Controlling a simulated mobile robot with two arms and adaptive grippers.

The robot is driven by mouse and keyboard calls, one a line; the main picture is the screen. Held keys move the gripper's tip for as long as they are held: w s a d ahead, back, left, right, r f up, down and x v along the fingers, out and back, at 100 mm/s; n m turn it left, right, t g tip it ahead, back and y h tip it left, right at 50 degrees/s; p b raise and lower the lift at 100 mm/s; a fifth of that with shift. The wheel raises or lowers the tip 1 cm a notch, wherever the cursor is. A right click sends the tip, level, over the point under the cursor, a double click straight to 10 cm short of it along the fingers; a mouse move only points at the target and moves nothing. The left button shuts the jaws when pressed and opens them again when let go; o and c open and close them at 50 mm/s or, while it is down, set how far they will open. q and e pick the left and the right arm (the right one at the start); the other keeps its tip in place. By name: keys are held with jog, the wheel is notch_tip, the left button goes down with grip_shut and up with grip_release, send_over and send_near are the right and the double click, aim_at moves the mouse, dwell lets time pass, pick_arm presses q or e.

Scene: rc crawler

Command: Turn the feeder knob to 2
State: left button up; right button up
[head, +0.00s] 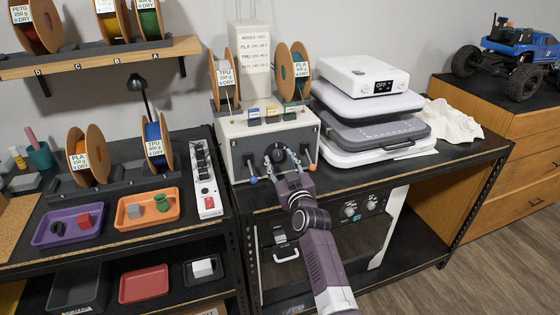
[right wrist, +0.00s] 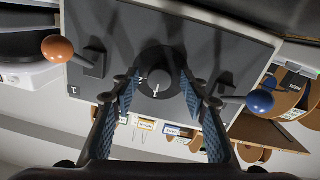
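The feeder (head: 238,145) is a light box with a dark front panel on the right bench. Its round black knob (right wrist: 158,86) sits mid-panel in the right wrist view, with a short white pointer mark; the numbers around it are too small to read. My right gripper (head: 281,158) is at the panel in front of the knob. In the right wrist view its fingers (right wrist: 160,92) stand apart on either side of the knob; contact is not clear. My left gripper is in neither view.
An orange-tipped lever (right wrist: 60,50) and a blue-tipped lever (right wrist: 259,101) flank the knob. Filament spools (head: 222,85) stand behind the feeder. A filament dryer (head: 361,75) sits on stacked items (head: 377,130) to the right. A white power strip (head: 206,180) lies left.

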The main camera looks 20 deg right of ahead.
grip_shut()
jog(key=shift+m+p, duration=0.4)
jog(key=shift+m, duration=0.5)
jog(key=m+p, duration=0.1)
jog(key=m, duration=0.2)
jog(key=shift+r+m, duration=0.1)
jog(key=shift+m, duration=0.2)
jog(key=m, duration=0.3)
jog(key=shift+p, duration=0.35)
jog(key=shift+m+g+y, duration=0.3)
jog(key=shift+m+y, duration=0.1)
jog(key=shift+m, duration=1.2)
